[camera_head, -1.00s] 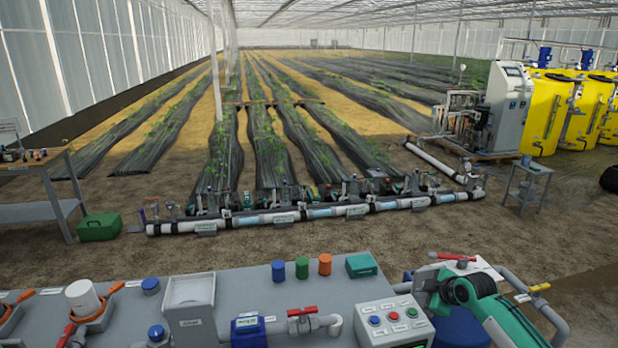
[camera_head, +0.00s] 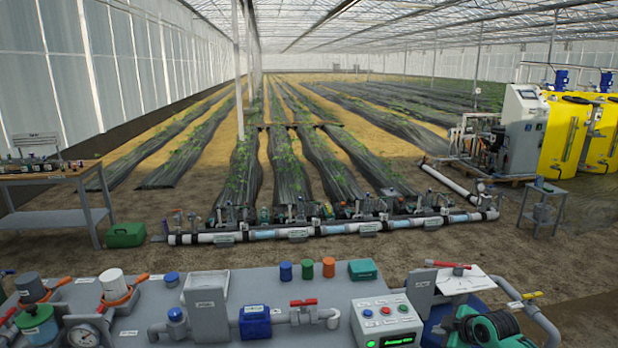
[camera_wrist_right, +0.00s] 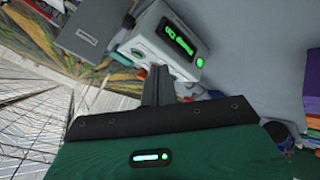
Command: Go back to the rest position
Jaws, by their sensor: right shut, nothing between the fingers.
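My right gripper (camera_head: 486,328) shows at the lower right in the head view, green with black parts, cut off by the bottom edge. It is to the right of the control box (camera_head: 386,322). In the right wrist view the fingers of my right gripper (camera_wrist_right: 158,84) are together and hold nothing. The control box (camera_wrist_right: 165,42) is beyond the fingertips there, with a lit green display and a round green light. My left gripper is out of view.
The grey bench (camera_head: 270,286) carries a grey holder (camera_head: 206,306), a blue valve body (camera_head: 255,322), a red-handled valve (camera_head: 303,303), and blue, green and orange caps. A grey pipe (camera_head: 540,325) runs beside my right arm. A side table (camera_head: 60,180) stands at left.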

